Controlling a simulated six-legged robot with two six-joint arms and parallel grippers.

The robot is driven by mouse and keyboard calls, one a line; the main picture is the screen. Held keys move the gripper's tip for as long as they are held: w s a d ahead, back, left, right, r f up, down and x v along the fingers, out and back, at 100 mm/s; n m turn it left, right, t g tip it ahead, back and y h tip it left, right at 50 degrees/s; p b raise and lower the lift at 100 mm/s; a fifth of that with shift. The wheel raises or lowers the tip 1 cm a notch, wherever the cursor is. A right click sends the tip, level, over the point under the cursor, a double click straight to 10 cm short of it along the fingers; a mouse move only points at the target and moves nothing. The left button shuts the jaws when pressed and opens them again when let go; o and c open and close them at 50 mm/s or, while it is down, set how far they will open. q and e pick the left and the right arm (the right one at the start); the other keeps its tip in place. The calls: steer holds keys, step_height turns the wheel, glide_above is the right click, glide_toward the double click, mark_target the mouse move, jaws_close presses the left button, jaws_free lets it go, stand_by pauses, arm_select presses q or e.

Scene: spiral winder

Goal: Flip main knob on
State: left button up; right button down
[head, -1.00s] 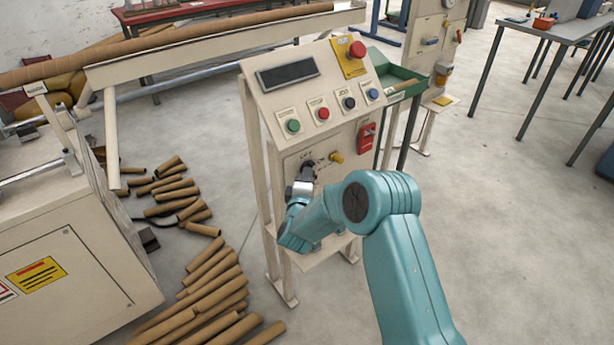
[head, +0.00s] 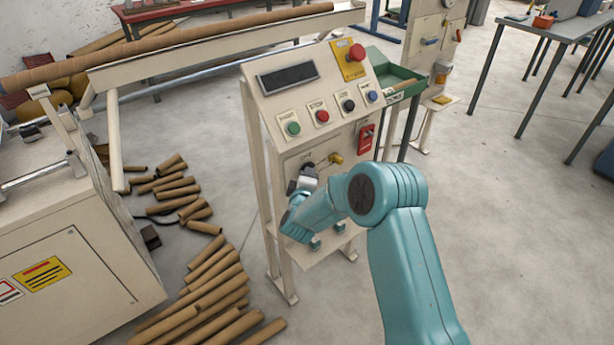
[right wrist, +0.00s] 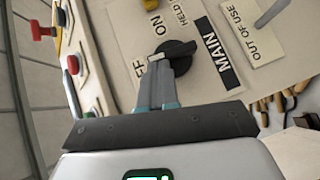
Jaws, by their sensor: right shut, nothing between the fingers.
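The main knob (right wrist: 178,54) is black with a pale mark on its end, set on the cream panel beside a black MAIN label (right wrist: 216,54). Its marked end points left, between the ON lettering and the partly covered OFF lettering; I cannot tell at which it rests. My right gripper (right wrist: 157,68) is shut and empty. In the head view the knob (head: 309,168) is partly hidden by my right gripper (head: 309,174). My left gripper is not in view.
Above the knob, the sloped console carries coloured buttons and a red emergency button (head: 356,53). A yellow knob (head: 336,159) and a red lockout piece (head: 366,139) sit to its right. Cardboard tubes (head: 210,265) lie on the floor at left. Open floor lies at right.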

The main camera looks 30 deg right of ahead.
mark_target(313, 163)
steer(key=d+m+g+y+p, duration=0.1)
steer(key=y+p, duration=0.1)
steer(key=d+r+m+g+y+p, duration=0.1)
steer(key=m+y+p, duration=0.1)
steer(key=y+p, duration=0.1)
steer(key=d+m+y+p, duration=0.1)
steer(key=m+y+p, duration=0.1)
steer(key=p, duration=0.1)
steer(key=shift+w+d+r+g, duration=0.15)
steer(key=shift+d+r+g, duration=0.05)
steer(key=shift+g, duration=0.2)
stand_by(0.5)
steer(key=shift+r, duration=0.1)
steer(key=shift+r+p, duration=0.75)
steer(key=shift+p, duration=0.3)
